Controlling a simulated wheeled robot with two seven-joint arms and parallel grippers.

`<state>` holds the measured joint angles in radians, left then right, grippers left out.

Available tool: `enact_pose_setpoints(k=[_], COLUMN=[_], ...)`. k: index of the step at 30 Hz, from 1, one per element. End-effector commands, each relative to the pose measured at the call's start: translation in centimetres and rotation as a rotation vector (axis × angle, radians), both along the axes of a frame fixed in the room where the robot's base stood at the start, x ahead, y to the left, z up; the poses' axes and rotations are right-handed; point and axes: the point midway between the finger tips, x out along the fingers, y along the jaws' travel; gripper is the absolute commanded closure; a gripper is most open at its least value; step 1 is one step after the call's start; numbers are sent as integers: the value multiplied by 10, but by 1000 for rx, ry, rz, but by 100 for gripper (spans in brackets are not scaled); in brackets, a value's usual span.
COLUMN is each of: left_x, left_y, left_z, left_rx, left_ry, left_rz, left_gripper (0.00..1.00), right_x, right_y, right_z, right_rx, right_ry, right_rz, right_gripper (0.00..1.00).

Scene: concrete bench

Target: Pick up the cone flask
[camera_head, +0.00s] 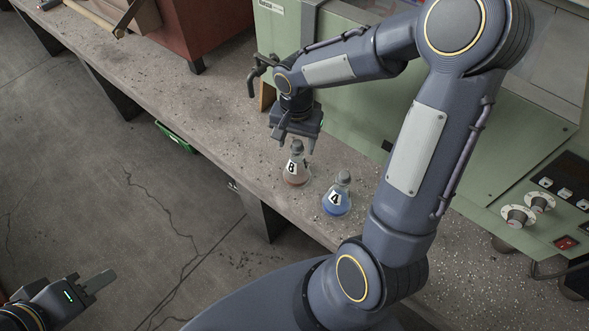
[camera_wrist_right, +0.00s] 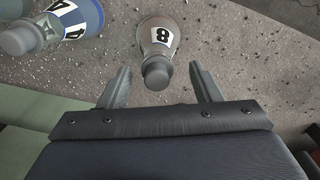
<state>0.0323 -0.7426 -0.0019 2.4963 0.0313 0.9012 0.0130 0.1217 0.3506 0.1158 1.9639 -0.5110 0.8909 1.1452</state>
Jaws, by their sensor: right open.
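Two small cone flasks with grey stoppers stand upright on the concrete bench. My right gripper (camera_head: 295,141) is open and points down just above flask 8. In the right wrist view flask 8 (camera_wrist_right: 160,42) lies between and beyond the two open fingers, its stopper nearest the palm, with no visible contact. Flask 4 (camera_wrist_right: 62,22) is at the upper left there, outside the fingers. My left gripper (camera_head: 93,285) is at the lower left, over the floor, away from the bench.
A green machine (camera_head: 500,155) with knobs and a red switch stands behind and right. A red-brown box (camera_head: 205,35) stands at the back. Cracked floor lies in front of the bench.

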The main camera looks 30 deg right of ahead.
Motion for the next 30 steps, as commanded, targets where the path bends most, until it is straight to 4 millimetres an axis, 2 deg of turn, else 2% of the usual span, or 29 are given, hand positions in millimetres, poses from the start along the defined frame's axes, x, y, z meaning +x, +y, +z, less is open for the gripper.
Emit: enact_pose_setpoints(k=[3,6,15,28,30], left_x=[0,0,0,0,0], left_y=[0,0,0,0,0], left_z=[1,0,0,0,0], left_rx=[0,0,0,0,0], left_ry=[0,0,0,0,0], left_rz=[0,0,0,0,0], left_gripper=[64,64,64,64,64], right_x=[-3,-3,-2,-2,-2], right_y=[-1,-1,-1,-1,-1], right_z=[-20,-31,-35,-35,-34], right_rx=[1,0,1,1,1], right_ry=[5,4,1,1,1], right_rz=[0,1,0,0,0], right_gripper=[42,42,42,98,100])
